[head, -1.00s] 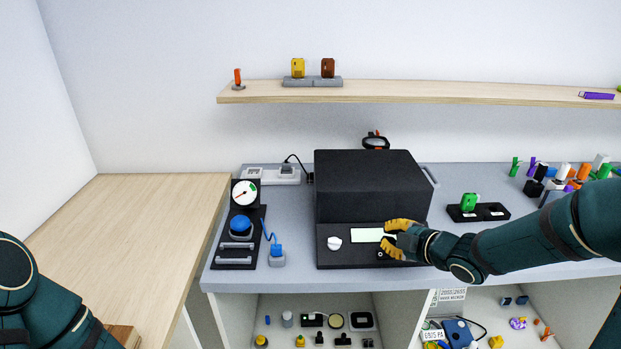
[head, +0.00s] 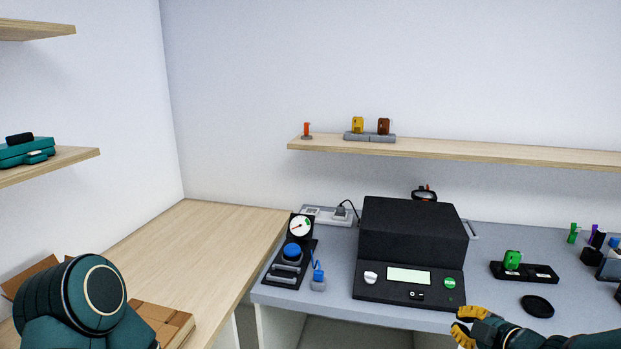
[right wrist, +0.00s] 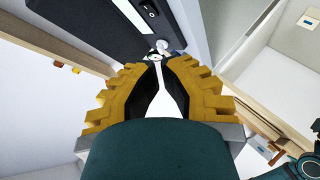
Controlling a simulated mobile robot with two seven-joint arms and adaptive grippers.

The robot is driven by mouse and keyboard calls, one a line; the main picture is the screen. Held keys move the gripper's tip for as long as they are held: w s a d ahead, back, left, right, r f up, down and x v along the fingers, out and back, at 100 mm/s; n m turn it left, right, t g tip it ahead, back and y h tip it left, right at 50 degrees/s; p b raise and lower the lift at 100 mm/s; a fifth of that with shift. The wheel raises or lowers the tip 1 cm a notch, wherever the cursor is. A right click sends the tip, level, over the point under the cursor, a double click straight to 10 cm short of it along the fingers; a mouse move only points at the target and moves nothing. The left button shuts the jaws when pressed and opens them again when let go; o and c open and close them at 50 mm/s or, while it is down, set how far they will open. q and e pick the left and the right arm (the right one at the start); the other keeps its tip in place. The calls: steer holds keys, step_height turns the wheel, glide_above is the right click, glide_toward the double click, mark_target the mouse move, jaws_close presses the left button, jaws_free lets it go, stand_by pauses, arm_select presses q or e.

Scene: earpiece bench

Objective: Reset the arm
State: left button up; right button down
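My right gripper (head: 468,325) is at the bottom right of the head view, in front of the bench's front edge and below the black machine (head: 412,232). It is apart from the machine. In the right wrist view its yellow-padded fingers (right wrist: 158,70) stand with a narrow gap between them, and nothing is held in the gap. My left arm (head: 75,305) shows at the bottom left of the head view; its gripper is out of the picture.
The grey bench (head: 500,318) holds a gauge panel (head: 290,262), a black tray with a green piece (head: 512,260) and a black disc (head: 537,306). A wooden table (head: 200,240) is at left, with a cardboard box (head: 165,325). A wall shelf (head: 450,150) runs above.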

steer(key=s+a+f+m+g, duration=0.2)
steer(key=a+f+m+g, duration=0.2)
steer(key=a+f+m, duration=0.7)
steer(key=s+a+f+m+g, duration=0.2)
steer(key=s+a+f+g, duration=0.1)
steer(key=s+a+f, duration=0.2)
steer(key=s+a+f+m+g, duration=0.3)
steer(key=s+a+f, duration=0.2)
steer(key=s+f, duration=0.5)
steer(key=shift+s+a+f+g, duration=0.2)
steer(key=shift+a+f+g, duration=0.1)
steer(key=shift+f, duration=0.3)
